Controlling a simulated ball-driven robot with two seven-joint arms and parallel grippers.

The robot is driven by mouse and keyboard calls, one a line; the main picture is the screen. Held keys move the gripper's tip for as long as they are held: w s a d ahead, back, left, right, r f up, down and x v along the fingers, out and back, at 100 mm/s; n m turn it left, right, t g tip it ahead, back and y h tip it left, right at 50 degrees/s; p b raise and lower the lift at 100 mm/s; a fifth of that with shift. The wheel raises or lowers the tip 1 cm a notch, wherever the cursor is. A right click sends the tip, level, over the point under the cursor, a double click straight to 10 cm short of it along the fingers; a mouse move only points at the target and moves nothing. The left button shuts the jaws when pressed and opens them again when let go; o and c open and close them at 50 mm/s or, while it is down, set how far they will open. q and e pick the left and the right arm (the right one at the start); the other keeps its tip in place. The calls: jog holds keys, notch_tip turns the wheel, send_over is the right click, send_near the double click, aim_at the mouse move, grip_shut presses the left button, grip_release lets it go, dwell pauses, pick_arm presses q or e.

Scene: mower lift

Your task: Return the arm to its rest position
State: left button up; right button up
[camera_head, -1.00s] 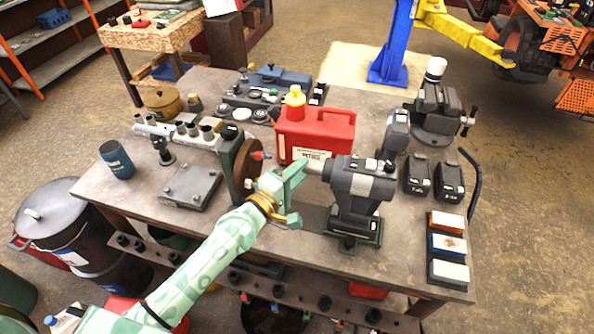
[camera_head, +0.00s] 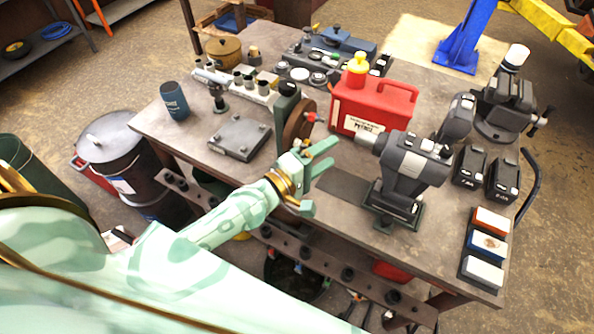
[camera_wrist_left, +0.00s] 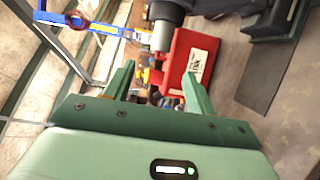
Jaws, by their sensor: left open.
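My left arm comes in from the lower left in the head view. Its pale green gripper (camera_head: 318,178) is open and empty above the front edge of the workbench (camera_head: 340,255). The grey power tool (camera_head: 412,168) stands upright on its base just right of the gripper, with a gap between them. In the left wrist view the two green fingers (camera_wrist_left: 158,92) stand apart, with nothing between them at close range; the red petrol can (camera_wrist_left: 189,58) lies beyond them. My right gripper is in neither view.
A red petrol can (camera_head: 372,105) and a bench grinder (camera_head: 293,118) stand behind the gripper. A grey plate (camera_head: 240,137) lies to the left. Two batteries (camera_head: 470,167), sharpening stones (camera_head: 485,245) and a vise (camera_head: 505,103) are at the right. A lidded drum (camera_head: 108,140) stands left of the bench.

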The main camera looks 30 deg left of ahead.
pick_arm(q)
jog(key=b+v, duration=0.1)
jog(key=v, duration=0.8)
jog(key=shift+b, duration=0.4)
